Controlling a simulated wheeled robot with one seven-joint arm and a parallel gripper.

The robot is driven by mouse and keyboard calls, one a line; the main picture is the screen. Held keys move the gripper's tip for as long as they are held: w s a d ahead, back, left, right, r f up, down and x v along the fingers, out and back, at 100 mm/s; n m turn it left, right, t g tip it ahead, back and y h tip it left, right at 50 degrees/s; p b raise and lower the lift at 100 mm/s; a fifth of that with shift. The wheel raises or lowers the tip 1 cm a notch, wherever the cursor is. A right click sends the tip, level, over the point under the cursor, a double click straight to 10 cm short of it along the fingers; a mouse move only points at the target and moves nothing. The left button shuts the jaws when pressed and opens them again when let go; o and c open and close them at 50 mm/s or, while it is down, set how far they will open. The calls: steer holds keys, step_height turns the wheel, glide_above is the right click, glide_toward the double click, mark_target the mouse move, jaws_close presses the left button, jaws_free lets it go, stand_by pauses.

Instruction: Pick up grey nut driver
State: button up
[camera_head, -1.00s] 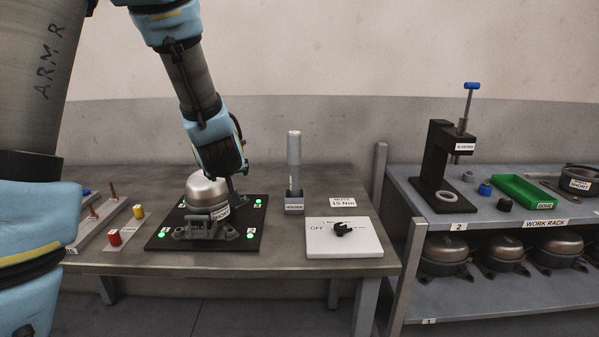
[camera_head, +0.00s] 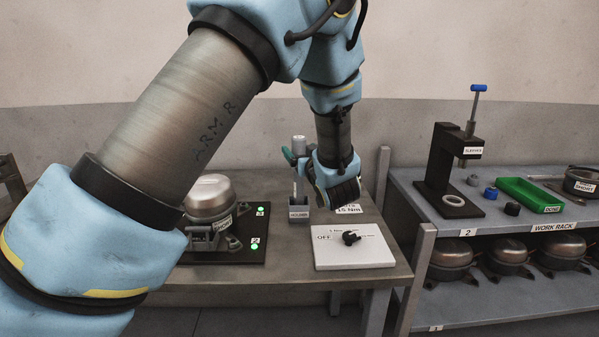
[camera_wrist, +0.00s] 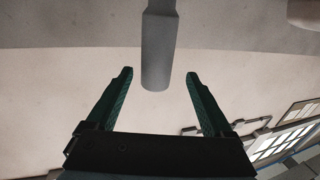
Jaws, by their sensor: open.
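The grey nut driver (camera_head: 299,145) stands upright in the grey holder (camera_head: 298,214) on the workbench. My gripper (camera_head: 297,168) is at the driver from its right side, and hides part of its body in the head view. In the wrist view the grey body of the driver (camera_wrist: 159,50) reaches down from the top edge, and its rounded end shows between the two green fingers. My gripper (camera_wrist: 159,74) is open there, with a gap on each side of the driver. I see no finger touching it.
A white switch panel (camera_head: 345,260) with a black knob lies in front of the holder. A compressor (camera_head: 210,198) sits on a black plate with green lights at left. A work rack (camera_head: 460,228) at right carries a black stand (camera_head: 441,160) and a green tray (camera_head: 530,192).

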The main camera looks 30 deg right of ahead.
steer(key=shift+w+d, duration=0.15)
steer(key=shift+w, duration=0.65)
steer(key=w+p, duration=0.2)
steer(key=w+d+r+p, duration=0.1)
steer(key=w, duration=0.1)
steer(key=shift+w+d+f, duration=0.1)
steer(key=shift+w+d, duration=0.1)
steer(key=shift+w, duration=0.35)
steer(key=shift+c, duration=0.3)
jaws_close()
